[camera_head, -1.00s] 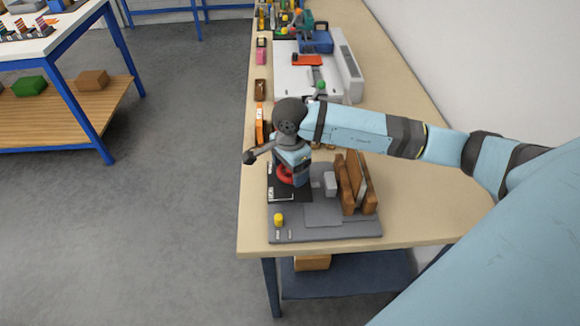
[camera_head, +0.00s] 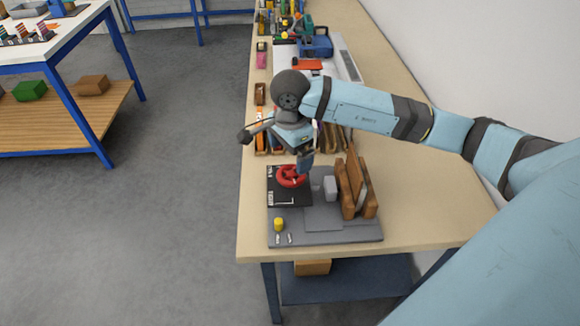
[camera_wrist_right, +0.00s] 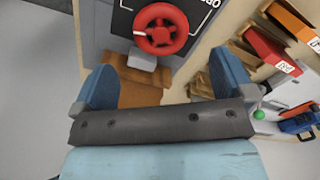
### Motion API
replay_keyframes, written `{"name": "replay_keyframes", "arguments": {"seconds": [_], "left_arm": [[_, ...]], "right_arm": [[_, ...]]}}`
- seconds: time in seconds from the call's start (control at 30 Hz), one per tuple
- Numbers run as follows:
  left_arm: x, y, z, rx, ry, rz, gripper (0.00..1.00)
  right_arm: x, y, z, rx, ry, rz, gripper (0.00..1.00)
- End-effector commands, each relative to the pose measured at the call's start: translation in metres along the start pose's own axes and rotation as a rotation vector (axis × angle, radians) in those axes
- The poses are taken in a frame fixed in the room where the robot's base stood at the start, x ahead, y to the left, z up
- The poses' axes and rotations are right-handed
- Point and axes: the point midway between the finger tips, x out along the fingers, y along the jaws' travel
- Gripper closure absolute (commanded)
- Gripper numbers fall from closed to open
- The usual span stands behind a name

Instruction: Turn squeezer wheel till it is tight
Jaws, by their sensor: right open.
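The red squeezer wheel (camera_head: 291,177) sits on a black panel (camera_head: 289,198) with white markings, at the left of a grey base plate. In the right wrist view the wheel (camera_wrist_right: 160,28) shows whole at the top, with a white mark on its left side. My right gripper (camera_head: 304,165) is open and empty, above and just behind the wheel, apart from it. In the right wrist view its two blue fingers (camera_wrist_right: 165,78) are spread wide, with nothing between them but wooden parts beyond. My left gripper is out of view.
Upright brown wooden pieces (camera_head: 356,190) and a small grey block (camera_head: 330,189) stand on the plate right of the wheel. A yellow knob (camera_head: 279,224) is at its front left. Bins and tools line the bench behind. The bench right of the plate is clear.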

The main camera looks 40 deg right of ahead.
Motion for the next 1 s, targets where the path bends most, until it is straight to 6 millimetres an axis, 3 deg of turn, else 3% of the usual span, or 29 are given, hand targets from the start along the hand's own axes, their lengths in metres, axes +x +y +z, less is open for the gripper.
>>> {"name": "replay_keyframes", "arguments": {"seconds": [0.2, 0.4, 0.83, 1.0], "left_arm": [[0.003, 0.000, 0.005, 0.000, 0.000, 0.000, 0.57], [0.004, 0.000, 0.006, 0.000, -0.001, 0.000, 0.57], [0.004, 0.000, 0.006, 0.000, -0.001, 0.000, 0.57], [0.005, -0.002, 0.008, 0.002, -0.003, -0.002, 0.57]], "right_arm": [[-0.045, 0.000, 0.000, 0.000, 0.000, -0.004, 0.00], [-0.066, 0.000, 0.000, 0.000, 0.000, -0.002, 0.00], [-0.069, 0.000, 0.001, -0.005, -0.001, 0.000, 0.00], [-0.067, -0.002, 0.017, -0.074, -0.010, 0.001, 0.00]]}}
